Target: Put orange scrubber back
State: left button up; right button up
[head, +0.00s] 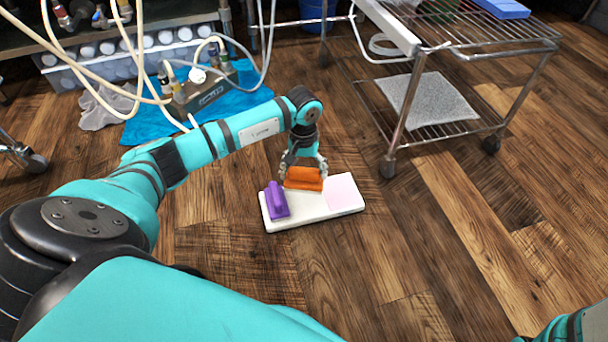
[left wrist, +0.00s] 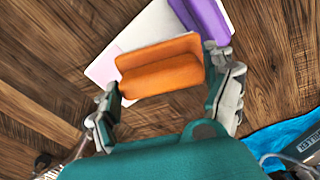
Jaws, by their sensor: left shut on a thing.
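The orange scrubber (head: 304,179) is in my left gripper (head: 304,168), at the middle of a white board (head: 300,212) on the wooden floor. In the left wrist view the orange scrubber (left wrist: 160,68) lies between the two fingers of the left gripper (left wrist: 165,88), one at each end. I cannot tell whether the scrubber touches the board. A purple scrubber (head: 276,200) stands on the board's left part and also shows in the left wrist view (left wrist: 203,18). A pale pink square (head: 343,192) covers the board's right part. My right gripper is not in view.
A wire-shelf cart (head: 440,118) on casters stands at the back right. A blue mat (head: 215,112) with a pump-like device (head: 205,92) and pale hoses lies at the back left. Floor in front and right of the board is clear.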

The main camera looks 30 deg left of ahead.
aim_at(304, 179)
pick_arm(q)
notch_tip(304, 179, down, 4)
jog(key=b, duration=0.2)
jog(key=shift+r+b, duration=0.2)
jog(key=shift+b, duration=0.2)
jog(key=shift+r, duration=0.15)
jog(key=shift+f, duration=0.45)
jog(key=o, duration=0.9)
jog(key=shift+o, duration=0.2)
jog(key=shift+r, duration=0.15)
